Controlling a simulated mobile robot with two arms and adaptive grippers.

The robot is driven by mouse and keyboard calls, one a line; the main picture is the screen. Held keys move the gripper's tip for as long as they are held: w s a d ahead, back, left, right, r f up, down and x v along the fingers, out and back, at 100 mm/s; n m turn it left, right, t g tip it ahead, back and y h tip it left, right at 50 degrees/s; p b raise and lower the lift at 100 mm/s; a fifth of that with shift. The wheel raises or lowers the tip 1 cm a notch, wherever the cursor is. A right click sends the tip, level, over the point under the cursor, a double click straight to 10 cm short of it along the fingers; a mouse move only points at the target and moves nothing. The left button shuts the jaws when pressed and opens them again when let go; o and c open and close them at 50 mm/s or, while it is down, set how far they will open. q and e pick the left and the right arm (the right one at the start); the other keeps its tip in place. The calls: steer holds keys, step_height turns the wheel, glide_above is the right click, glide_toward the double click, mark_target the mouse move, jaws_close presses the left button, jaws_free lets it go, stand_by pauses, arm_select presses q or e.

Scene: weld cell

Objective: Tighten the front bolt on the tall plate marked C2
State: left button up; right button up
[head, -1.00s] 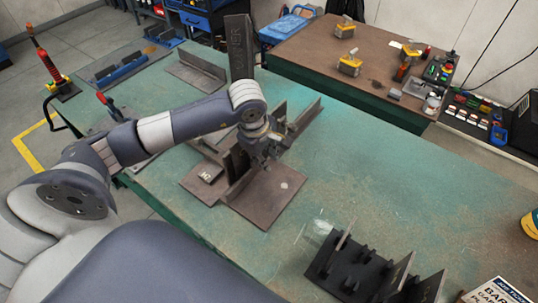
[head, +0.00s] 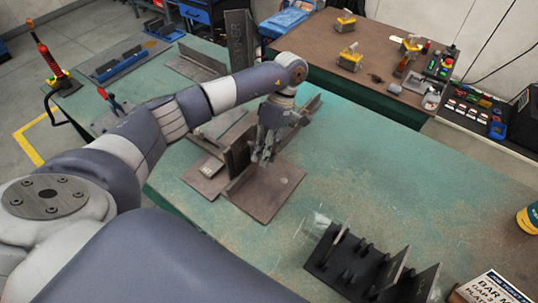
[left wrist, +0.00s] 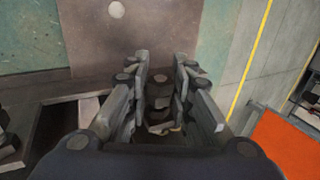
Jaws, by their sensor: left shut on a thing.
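Brown steel plates stand upright on a flat base plate (head: 275,198) on the green bench. A dark upright plate (head: 237,160) stands just left of my left gripper (head: 262,157); I cannot read a C2 mark on it. My left gripper points down beside this plate. In the left wrist view its fingers (left wrist: 160,120) are close together around a small part low between them. That part looks like the front bolt, but the fingers hide most of it. My right gripper is not in view.
A black rack with upright slabs (head: 325,240) stands at the front of the green bench (head: 400,190), with bare bench around it. A taller dark post (head: 240,40) stands behind my arm. A brown table (head: 330,45) holds yellow-grey tools at the back.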

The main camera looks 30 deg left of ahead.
arm_select(q)
steer(key=shift+r+g+p, duration=0.2)
steer(key=shift+g+p, duration=0.6)
steer(key=shift+g, duration=0.2)
steer(key=shift+d+f+g, duration=0.1)
steer(key=shift+f+g, duration=0.05)
steer(key=shift+g, duration=0.35)
steer(key=shift+p, duration=0.4)
steer(key=shift+g, duration=0.3)
steer(key=o, duration=0.6)
steer(key=shift+w, duration=0.1)
steer(key=shift+o, duration=0.2)
steer(key=shift+v, duration=2.5)
